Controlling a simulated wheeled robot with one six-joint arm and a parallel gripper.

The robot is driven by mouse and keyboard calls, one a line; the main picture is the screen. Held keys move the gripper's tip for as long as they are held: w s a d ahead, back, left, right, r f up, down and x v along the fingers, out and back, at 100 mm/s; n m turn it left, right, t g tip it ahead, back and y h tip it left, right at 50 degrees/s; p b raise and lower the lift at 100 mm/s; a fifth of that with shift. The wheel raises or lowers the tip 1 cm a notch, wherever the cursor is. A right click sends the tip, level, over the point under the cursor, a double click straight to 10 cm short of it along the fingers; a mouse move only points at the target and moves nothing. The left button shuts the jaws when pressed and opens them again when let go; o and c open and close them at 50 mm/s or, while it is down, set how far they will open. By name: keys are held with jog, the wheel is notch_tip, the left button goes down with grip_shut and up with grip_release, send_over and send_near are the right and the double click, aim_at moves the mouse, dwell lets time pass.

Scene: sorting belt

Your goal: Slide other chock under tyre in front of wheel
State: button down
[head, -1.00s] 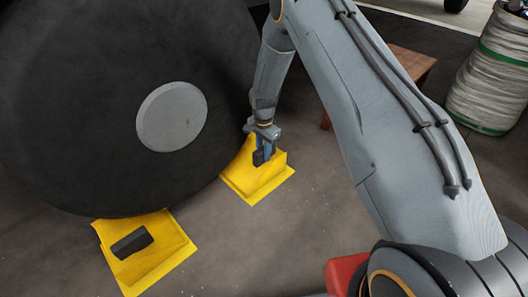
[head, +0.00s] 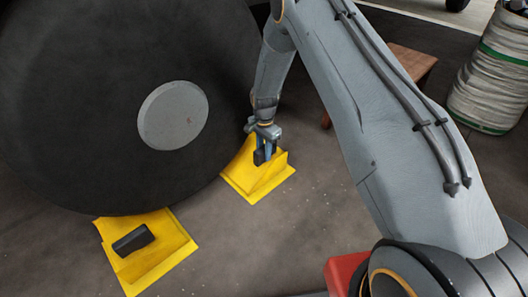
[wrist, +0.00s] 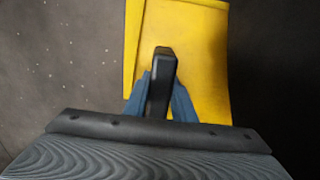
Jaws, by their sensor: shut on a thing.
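A large black tyre (head: 80,100) with a grey hub (head: 172,115) fills the left of the head view. One yellow chock (head: 165,245) with a black handle (head: 133,240) sits at the tyre's lower left side. The other yellow chock (head: 270,181) stands on the floor at the tyre's right side, its near edge close to the tread; I cannot tell whether they touch. My gripper (head: 264,150) is shut on this chock's black handle. In the wrist view the blue fingers (wrist: 160,98) clasp the handle above the yellow chock (wrist: 200,50).
A brown wooden stool (head: 408,72) stands behind my arm. A large white spool with green bands (head: 490,70) is at the right. The dark floor (head: 235,240) between and in front of the chocks is clear.

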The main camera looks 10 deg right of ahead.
jog(key=c, duration=1.4)
grip_release()
jog(key=shift+f, duration=0.2)
jog(key=shift+s, duration=0.1)
